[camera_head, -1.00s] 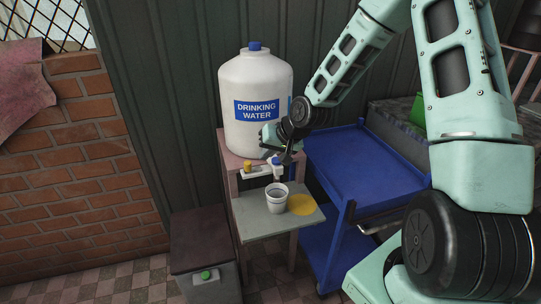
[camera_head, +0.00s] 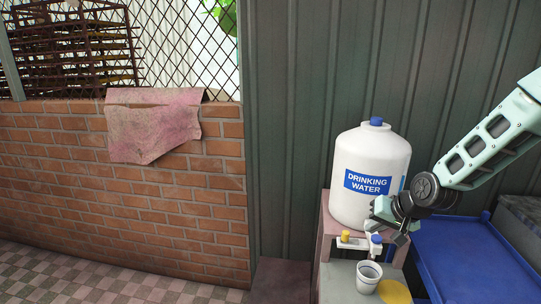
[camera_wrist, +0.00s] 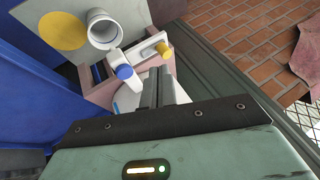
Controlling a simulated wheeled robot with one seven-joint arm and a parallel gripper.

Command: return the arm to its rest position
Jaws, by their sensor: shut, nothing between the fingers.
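My gripper (camera_head: 402,238) is at the front of the white drinking-water jug (camera_head: 371,165), beside the blue-knobbed tap (camera_head: 376,241). In the wrist view my gripper (camera_wrist: 160,86) has its two dark fingers together with nothing between them. The blue-knobbed tap (camera_wrist: 125,73) and the yellow-knobbed tap (camera_wrist: 162,47) show beyond the fingertips. Whether the fingers touch the tap or jug, I cannot tell. My arm reaches in from the right side of the head view.
A white cup (camera_head: 368,276) stands on the grey shelf (camera_head: 340,285) below the taps, with a yellow disc (camera_head: 394,291) beside it. A blue cart (camera_head: 475,262) is close on the right. A brick wall (camera_head: 120,210) stands left; the floor before it is clear.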

